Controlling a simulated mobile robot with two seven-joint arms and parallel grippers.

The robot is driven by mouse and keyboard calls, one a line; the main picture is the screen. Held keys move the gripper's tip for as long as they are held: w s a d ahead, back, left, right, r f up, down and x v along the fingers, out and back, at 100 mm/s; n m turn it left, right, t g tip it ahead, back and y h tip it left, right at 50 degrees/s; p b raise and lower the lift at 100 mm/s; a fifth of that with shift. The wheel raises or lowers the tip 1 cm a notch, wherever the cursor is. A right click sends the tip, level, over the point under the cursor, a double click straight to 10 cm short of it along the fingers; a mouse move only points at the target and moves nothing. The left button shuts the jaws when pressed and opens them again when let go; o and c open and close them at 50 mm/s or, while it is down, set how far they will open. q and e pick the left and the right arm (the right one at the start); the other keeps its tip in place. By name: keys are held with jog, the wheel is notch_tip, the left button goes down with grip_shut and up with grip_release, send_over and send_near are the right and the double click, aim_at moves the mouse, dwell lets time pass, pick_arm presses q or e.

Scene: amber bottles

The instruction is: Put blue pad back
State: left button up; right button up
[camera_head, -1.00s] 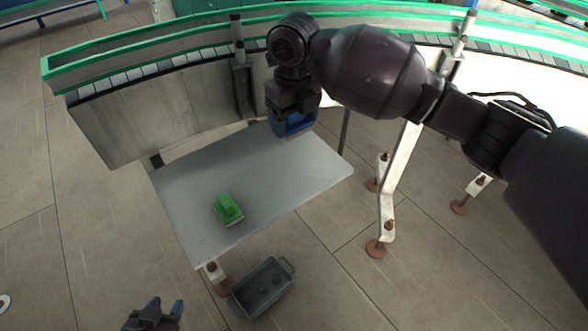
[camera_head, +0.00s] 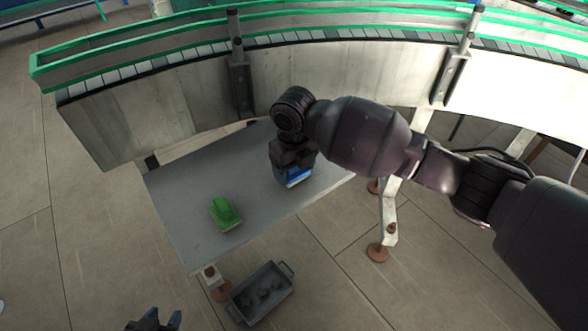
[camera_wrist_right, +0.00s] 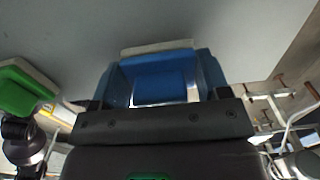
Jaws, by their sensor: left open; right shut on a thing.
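The blue pad (camera_wrist_right: 165,80), with a pale base, is between the fingers of my right gripper (camera_wrist_right: 162,72) in the right wrist view. My right gripper (camera_head: 292,172) is shut on it over the right part of the grey table (camera_head: 190,190) in the head view. There the pad is mostly hidden by the gripper, and I cannot tell whether it touches the tabletop. A green pad (camera_head: 225,212) rests on the left front part of the table; it also shows in the right wrist view (camera_wrist_right: 22,95). My left gripper (camera_head: 155,320) is open and empty at the bottom edge, partly cut off.
A grey bin (camera_head: 237,308) with dark lumps inside stands below the table's front edge. A curved conveyor with green rails (camera_head: 160,50) runs behind the table. The tabletop between the two pads is clear.

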jog(key=shift+f, duration=0.45)
jog(key=o, duration=0.9)
jog(key=shift+f, duration=0.1)
jog(key=shift+r, duration=0.55)
notch_tip(320, 180, up, 11)
jog(key=shift+r+p, duration=0.15)
jog(key=shift+p, duration=0.8)
